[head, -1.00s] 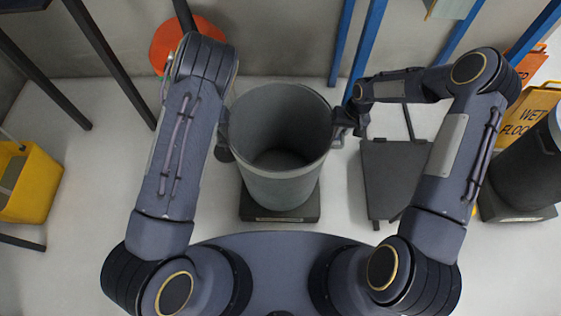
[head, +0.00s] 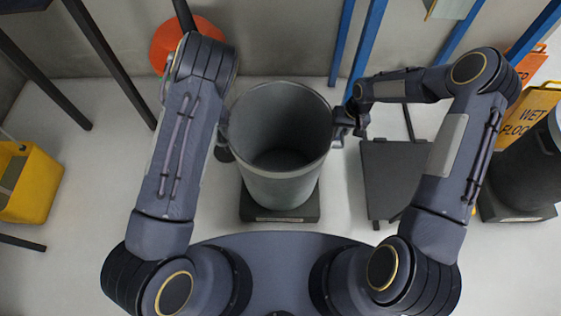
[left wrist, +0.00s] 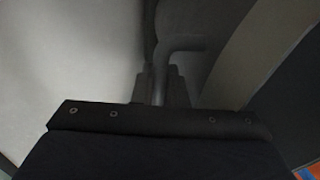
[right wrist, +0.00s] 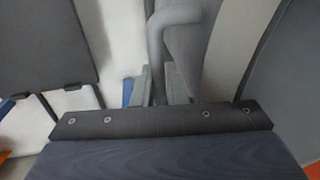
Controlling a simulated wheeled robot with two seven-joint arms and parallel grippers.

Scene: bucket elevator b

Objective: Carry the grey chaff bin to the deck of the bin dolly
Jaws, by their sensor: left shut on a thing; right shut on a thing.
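The grey chaff bin (head: 282,187) is upright and empty-looking, in the middle of the head view, over a dark square base (head: 280,214). I cannot tell whether it touches the base. My left gripper (left wrist: 158,88) is shut on the bin's left side handle (left wrist: 183,46); in the head view my forearm mostly hides it. My right gripper (head: 343,123) is shut on the right side handle, a bent grey bar (right wrist: 157,40) between its fingers in the right wrist view. The bin dolly appears to be the flat dark deck (head: 395,178) on the floor right of the bin.
A dark bin (head: 528,165) on a base and a yellow wet-floor sign (head: 530,108) stand at the far right. Blue posts (head: 362,60) rise behind. A yellow bucket (head: 36,185) is at far left, an orange round thing (head: 165,45) at back left. Floor between bin and deck is clear.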

